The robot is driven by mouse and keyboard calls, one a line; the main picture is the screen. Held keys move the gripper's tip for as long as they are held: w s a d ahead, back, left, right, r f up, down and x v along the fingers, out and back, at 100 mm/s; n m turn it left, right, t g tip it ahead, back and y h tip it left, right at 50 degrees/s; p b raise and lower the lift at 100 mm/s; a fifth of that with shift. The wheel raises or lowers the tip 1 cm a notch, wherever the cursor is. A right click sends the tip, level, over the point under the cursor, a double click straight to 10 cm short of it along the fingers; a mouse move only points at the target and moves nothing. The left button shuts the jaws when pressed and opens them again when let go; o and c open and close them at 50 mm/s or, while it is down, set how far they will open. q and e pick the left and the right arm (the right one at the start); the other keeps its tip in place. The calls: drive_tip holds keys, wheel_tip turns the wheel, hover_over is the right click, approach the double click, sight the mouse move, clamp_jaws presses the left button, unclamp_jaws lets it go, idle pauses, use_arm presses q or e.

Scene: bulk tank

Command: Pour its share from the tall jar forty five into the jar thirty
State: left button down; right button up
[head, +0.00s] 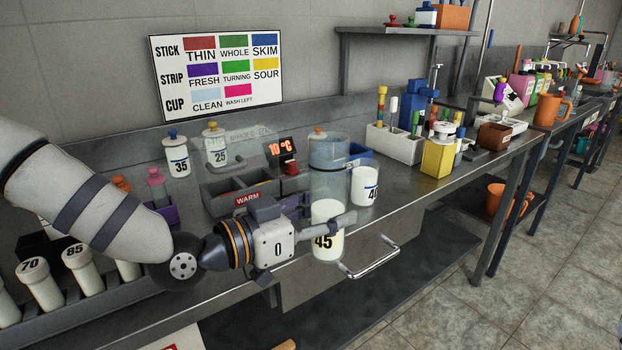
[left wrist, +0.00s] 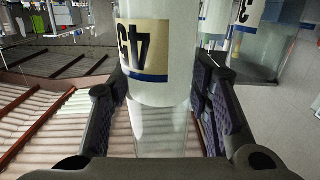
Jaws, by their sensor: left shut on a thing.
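The tall jar forty five (head: 326,243) is a clear cylinder with a white lower part and a "45" label. It stands about upright by the counter's front edge; I cannot tell whether its base touches anything. I cannot read a label thirty on any jar. My right gripper is not in view.
A jar marked 40 (head: 365,186) stands close behind the held jar to the right. Jars 35 (head: 177,157) and 25 (head: 216,150) stand at the back. A grey WARM tray (head: 215,200) is behind my gripper. A drawer handle (head: 372,268) juts out in front.

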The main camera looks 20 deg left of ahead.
use_arm(q)
drive_tip(key=shift+s+d+r+n+g, duration=0.1)
drive_tip(key=shift+r+n+g, duration=0.15)
drive_tip(key=shift+n, duration=0.35)
drive_tip(key=shift+f+n, duration=0.1)
drive_tip(key=shift+n, duration=0.3)
drive_tip(key=shift+n+g, duration=0.4)
drive_tip(key=shift+g, duration=0.05)
drive_tip(key=shift+f+n, duration=0.2)
drive_tip(key=shift+n, duration=0.2)
drive_tip(key=shift+r, duration=0.2)
drive_tip(key=shift+n+g+b, duration=0.3)
drive_tip(key=shift+g, duration=0.1)
drive_tip(key=shift+f, duration=0.35)
drive_tip(key=shift+n, duration=0.4)
drive_tip(key=shift+r+b, duration=0.2)
drive_tip(key=shift+b, duration=0.1)
drive_tip(key=shift+s+d+f+n+g+b, duration=0.1)
drive_tip(key=shift+s+f+n+g+b, duration=0.1)
drive_tip(key=shift+f+n+g+b, duration=0.5)
drive_tip(key=shift+s+d+r+n+p, duration=0.2)
drive_tip(key=shift+r+n+p, duration=0.1)
drive_tip(key=shift+n, duration=0.2)
drive_tip(key=shift+f, duration=0.2)
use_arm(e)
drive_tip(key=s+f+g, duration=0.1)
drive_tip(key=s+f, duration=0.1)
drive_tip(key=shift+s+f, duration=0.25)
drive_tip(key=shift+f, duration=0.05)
